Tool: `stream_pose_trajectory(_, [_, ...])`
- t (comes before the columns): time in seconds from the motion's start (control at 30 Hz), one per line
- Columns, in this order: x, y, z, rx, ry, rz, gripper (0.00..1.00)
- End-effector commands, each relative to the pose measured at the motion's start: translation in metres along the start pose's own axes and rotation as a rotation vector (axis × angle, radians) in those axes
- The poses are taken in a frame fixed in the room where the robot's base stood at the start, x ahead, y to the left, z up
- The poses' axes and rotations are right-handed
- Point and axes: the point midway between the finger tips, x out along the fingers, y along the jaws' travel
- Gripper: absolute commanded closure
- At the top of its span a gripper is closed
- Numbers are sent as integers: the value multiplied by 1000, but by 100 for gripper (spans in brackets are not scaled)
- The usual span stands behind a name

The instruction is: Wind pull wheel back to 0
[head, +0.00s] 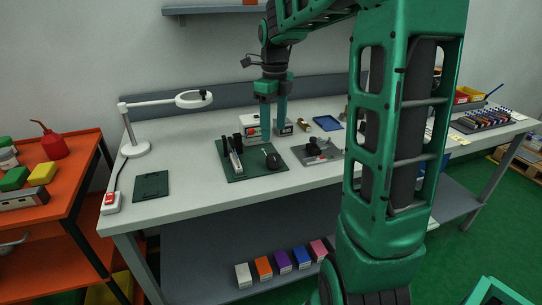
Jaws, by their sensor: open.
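A small tape payoff fixture (237,172) stands on a dark green board on the workbench, in the middle of the head view. It has dark upright parts and a pale strip. My gripper (281,130) points down above and behind the board, near a light box with a display (251,127). It is open and looks empty. My arm hides part of the bench to the right.
A white magnifier lamp (137,149) stands at the bench's left, near a dark green mat (151,186). A grey plate with a small device (318,151) lies right of the board. An orange cart (60,203) stands at left. The bench front (200,195) is clear.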

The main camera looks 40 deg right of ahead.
Motion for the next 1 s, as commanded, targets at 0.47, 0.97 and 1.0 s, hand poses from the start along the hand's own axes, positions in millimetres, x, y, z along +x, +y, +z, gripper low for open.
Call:
stream_pose_trajectory(0.47, [77,0,-2,-1,3,2,42])
stream_pose_trajectory(0.97, [103,0,-1,-2,1,0,42])
stream_pose_trajectory(1.0, [103,0,-1,-2,1,0,42])
